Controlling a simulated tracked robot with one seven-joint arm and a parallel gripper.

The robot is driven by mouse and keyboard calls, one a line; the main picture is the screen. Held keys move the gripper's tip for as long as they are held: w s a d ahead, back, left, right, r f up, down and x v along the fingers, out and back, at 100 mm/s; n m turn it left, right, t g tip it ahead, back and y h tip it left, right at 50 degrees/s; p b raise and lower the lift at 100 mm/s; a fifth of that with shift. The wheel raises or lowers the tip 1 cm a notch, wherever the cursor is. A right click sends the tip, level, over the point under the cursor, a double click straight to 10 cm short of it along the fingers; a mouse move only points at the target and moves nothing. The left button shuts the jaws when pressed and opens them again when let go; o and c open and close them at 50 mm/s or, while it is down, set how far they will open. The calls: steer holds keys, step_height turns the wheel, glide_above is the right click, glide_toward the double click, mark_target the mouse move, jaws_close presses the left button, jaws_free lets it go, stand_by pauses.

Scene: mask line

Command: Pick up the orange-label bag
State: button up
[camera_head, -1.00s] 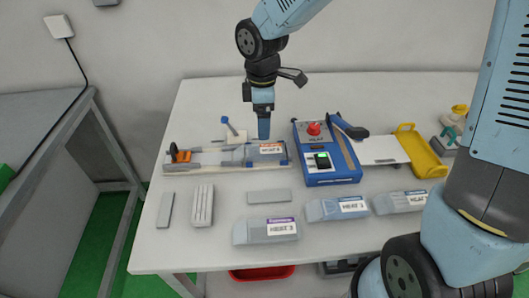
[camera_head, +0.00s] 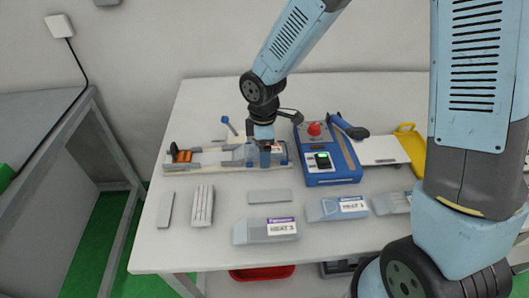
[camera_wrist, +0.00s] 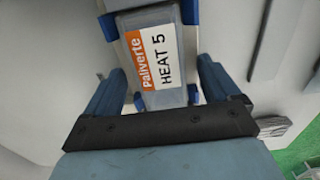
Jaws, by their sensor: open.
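The orange-label bag (camera_wrist: 148,22) is a grey, see-through pack with a white label, an orange strip and the words "HEAT 5". It lies in a long tray-like fixture (camera_head: 210,170) at the left of the table. My gripper (camera_head: 265,158) is over the bag's right end in the head view and hides part of it. In the wrist view my gripper (camera_wrist: 165,88) is open, one blue finger on each side of the bag's near end. I cannot tell whether the fingers touch it.
A blue machine with a red knob (camera_head: 314,129) stands just right of the fixture. Several similar bags lie along the front, including a purple-label bag (camera_head: 265,230). Grey flat blocks (camera_head: 270,196) lie before the fixture. A yellow tray (camera_head: 411,150) is at the right.

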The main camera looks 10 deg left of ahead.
steer(key=c, duration=1.1)
